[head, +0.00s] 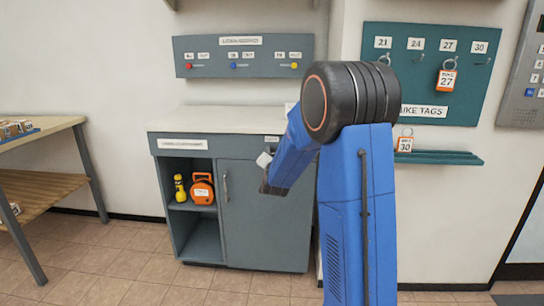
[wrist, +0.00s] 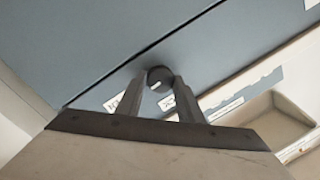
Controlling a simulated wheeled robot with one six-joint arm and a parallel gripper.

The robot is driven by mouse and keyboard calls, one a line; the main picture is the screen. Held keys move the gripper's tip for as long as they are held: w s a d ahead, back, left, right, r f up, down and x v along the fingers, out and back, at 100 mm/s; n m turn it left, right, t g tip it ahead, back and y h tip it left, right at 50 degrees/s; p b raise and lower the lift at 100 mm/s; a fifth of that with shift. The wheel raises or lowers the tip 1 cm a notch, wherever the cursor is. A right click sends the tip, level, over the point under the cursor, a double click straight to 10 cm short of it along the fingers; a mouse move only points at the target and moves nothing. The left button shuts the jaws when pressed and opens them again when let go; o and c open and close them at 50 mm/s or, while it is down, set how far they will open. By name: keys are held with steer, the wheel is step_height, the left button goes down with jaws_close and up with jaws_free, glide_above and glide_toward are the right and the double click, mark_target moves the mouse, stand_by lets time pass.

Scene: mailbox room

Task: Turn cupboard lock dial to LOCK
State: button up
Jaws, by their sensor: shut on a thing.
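The lock dial (wrist: 159,77) is a small dark round knob with a pale mark on its face, in the wrist view. My gripper (wrist: 160,86) has one finger on each side of it and is shut on it. White label pieces lie beside the fingers, partly hidden, so I cannot read which word the dial mark points to. In the head view the grey-blue cupboard (head: 262,215) stands behind my arm, its door closed. My arm hides the dial and the fingertips there.
The cupboard's open left side holds a yellow torch (head: 180,188) and an orange case (head: 202,189). A wooden shelf table (head: 40,190) stands left. A key panel (head: 243,56) and a teal tag board (head: 420,65) hang on the wall. The floor before the cupboard is clear.

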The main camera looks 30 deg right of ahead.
steer(key=n, duration=0.3)
steer(key=shift+r+n, duration=0.1)
steer(key=shift+n, duration=0.3)
steer(key=n+g, duration=0.1)
steer(key=n, duration=0.3)
steer(key=shift+a, duration=0.1)
steer(key=shift+w+a+n+g+h, duration=0.1)
steer(key=shift+n+g+h, duration=0.25)
steer(key=shift+n, duration=1.55)
steer(key=shift+w+a+n+g+h, duration=0.1)
steer(key=shift+n+g+h, duration=0.25)
steer(key=shift+n, duration=1.55)
steer(key=o, duration=1.1)
steer(key=shift+c, duration=0.2)
steer(key=shift+s+r, duration=0.1)
